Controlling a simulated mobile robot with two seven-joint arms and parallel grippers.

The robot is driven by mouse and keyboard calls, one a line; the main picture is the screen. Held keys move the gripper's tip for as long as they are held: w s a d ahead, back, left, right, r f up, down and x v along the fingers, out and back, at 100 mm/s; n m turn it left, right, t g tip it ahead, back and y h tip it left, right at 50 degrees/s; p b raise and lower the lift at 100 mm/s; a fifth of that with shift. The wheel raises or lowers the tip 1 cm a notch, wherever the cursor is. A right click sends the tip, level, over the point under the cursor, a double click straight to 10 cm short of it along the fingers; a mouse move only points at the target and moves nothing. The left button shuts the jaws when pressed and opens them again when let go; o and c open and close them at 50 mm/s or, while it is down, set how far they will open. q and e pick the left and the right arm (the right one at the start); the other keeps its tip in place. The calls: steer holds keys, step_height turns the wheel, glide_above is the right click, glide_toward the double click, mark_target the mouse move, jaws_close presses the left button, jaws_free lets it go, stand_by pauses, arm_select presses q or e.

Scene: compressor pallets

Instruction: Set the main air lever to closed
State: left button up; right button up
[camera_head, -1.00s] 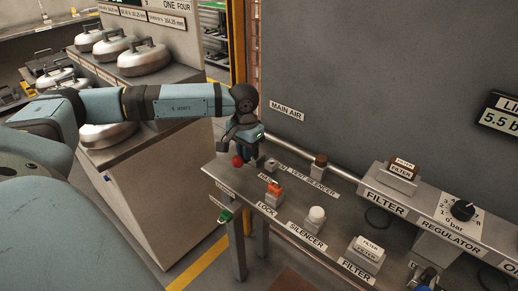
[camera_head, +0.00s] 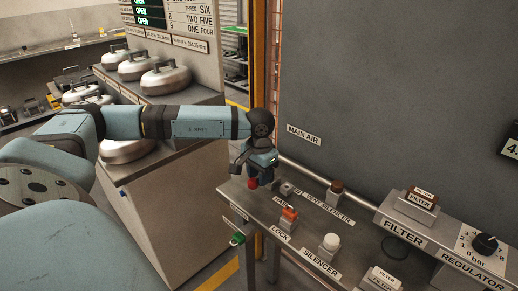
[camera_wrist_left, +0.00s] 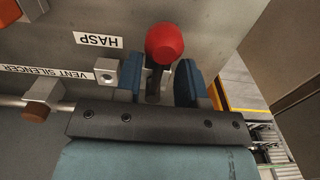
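The main air lever has a red ball knob (camera_head: 252,183) and stands at the left end of the grey metal shelf, below the MAIN AIR label (camera_head: 303,135). My left gripper (camera_head: 264,175) is at the lever, its fingers pointing down. In the left wrist view the red knob (camera_wrist_left: 164,43) sits on a dark stem between the two blue fingers (camera_wrist_left: 160,82). The fingers stand apart on either side of the stem, with a gap visible at the right finger. The lever's base is partly hidden. My right gripper is not in view.
A HASP label (camera_wrist_left: 98,41) and a small metal block (camera_wrist_left: 106,70) are close beside the lever. An orange lock part (camera_head: 289,214), a white silencer knob (camera_head: 330,242) and a brown vent silencer (camera_head: 336,188) stand nearby on the shelf.

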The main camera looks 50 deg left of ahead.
arm_select(q)
step_height(320, 180, up, 14)
steer(key=p, duration=0.1)
steer(key=shift+s+p, duration=0.15)
steer(key=shift+p, duration=0.25)
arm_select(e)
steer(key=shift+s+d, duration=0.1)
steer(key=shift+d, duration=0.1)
arm_select(q)
steer(key=shift+f, duration=0.15)
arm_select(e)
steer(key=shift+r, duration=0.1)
